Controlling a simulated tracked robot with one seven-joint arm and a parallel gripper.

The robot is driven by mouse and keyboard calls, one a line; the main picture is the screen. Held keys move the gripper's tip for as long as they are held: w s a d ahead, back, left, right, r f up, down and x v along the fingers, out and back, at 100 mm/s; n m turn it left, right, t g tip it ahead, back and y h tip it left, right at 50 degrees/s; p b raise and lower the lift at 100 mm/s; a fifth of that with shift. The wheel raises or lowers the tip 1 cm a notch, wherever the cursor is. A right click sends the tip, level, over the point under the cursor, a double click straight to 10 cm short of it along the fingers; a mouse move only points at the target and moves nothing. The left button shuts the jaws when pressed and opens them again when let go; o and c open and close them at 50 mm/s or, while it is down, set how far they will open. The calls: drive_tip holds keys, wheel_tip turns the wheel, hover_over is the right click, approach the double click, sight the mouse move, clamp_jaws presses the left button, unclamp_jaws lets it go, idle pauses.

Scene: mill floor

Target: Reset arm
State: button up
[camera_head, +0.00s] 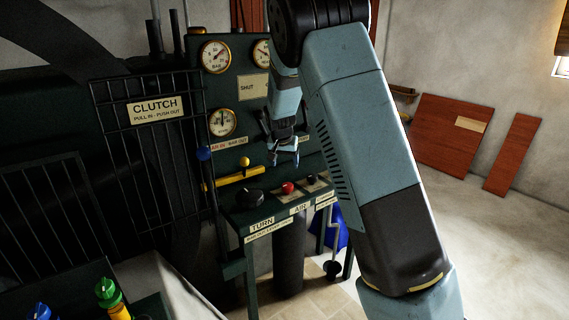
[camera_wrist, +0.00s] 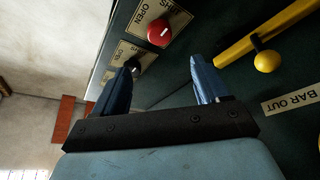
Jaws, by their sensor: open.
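My gripper (camera_head: 285,145) hangs in front of the dark green control panel (camera_head: 235,150) in the head view, above its shelf of knobs. In the wrist view my gripper (camera_wrist: 165,85) shows two blue fingers set apart, with nothing between them. Past the fingers are a red knob (camera_wrist: 159,32) and a yellow bar with a yellow ball end (camera_wrist: 266,61). The red knob also shows in the head view (camera_head: 288,187), below my gripper. My arm reaches down across the middle of the head view and hides part of the panel's right side.
Round gauges (camera_head: 215,56) sit on the panel. A black knob (camera_head: 249,197) is over the TURN label. A barred guard with a CLUTCH sign (camera_head: 156,108) stands left. Red-brown boards (camera_head: 440,135) lean on the right wall. The floor at right is clear.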

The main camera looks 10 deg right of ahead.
drive_tip(key=s+d+r+n+y, duration=0.1)
drive_tip(key=s+d+r, duration=0.2)
drive_tip(key=s+r, duration=0.7)
drive_tip(key=s+d+r+n+y, duration=0.1)
drive_tip(key=s+d+r, duration=0.3)
drive_tip(key=s+r, duration=0.5)
drive_tip(key=s+d+n+t, duration=0.1)
drive_tip(key=s+n, duration=0.1)
drive_tip(key=s, duration=2.5)
drive_tip(key=shift+r, duration=0.25)
